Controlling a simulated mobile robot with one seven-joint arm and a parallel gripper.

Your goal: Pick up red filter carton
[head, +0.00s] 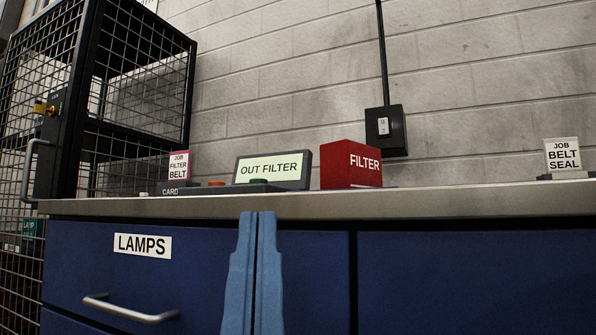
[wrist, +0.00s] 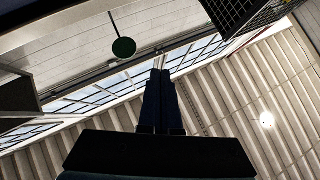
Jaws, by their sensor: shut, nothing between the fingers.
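The red filter carton (head: 350,166), a box with a white FILTER label, stands on the grey countertop (head: 450,197) in the head view, right of the OUT FILTER display. My gripper (head: 259,214) shows in the head view as two light blue fingers pressed together, pointing up in front of the blue drawer fronts. Its tips are near the counter's front edge, lower and to the left of the carton, apart from it. In the wrist view my gripper (wrist: 160,72) is dark, shut and empty, pointing at the ceiling; the carton is not seen there.
The OUT FILTER display (head: 272,169) and its console with red and green buttons stand left of the carton. Job cards stand at the left (head: 179,165) and right (head: 562,154). A LAMPS drawer (head: 190,275) is below. A black mesh cage (head: 100,110) rises at left.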

